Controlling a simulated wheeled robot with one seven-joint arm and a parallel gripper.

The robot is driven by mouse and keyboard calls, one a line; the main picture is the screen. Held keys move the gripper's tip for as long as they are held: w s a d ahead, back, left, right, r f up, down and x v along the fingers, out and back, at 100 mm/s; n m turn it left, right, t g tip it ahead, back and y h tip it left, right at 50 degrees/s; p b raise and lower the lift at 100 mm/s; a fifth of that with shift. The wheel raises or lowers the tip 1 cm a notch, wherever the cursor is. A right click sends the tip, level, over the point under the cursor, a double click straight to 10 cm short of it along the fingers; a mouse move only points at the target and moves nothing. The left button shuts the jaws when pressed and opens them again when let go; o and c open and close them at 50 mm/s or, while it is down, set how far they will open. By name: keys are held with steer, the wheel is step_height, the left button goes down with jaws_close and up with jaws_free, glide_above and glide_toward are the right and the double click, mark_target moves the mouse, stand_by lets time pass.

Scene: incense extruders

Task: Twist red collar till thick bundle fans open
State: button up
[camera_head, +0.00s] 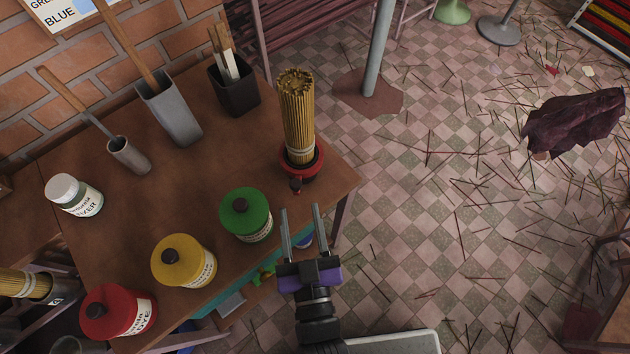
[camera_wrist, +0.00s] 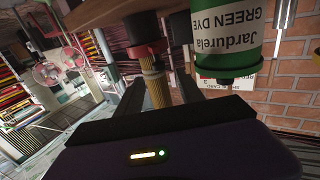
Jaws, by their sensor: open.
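The thick bundle of tan sticks (camera_head: 297,122) stands upright near the table's right end, with a pale band around its lower part. In the wrist view, which is upside down, the red collar (camera_wrist: 143,50) and the bundle (camera_wrist: 159,92) show between the two fingers (camera_wrist: 158,84). The bundle's tied end looks closed together.
Green (camera_head: 246,214), yellow (camera_head: 183,262) and red (camera_head: 118,311) dye jars line the table's near edge. A black holder (camera_head: 236,95) and a grey holder (camera_head: 170,110) stand behind, left of the bundle. Scattered sticks litter the tiled floor at right.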

mark_target(296, 189)
steer(key=shift+w+a+p, duration=0.2)
steer(key=shift+w+p, duration=0.25)
steer(key=shift+w, duration=3.4)
jaws_close()
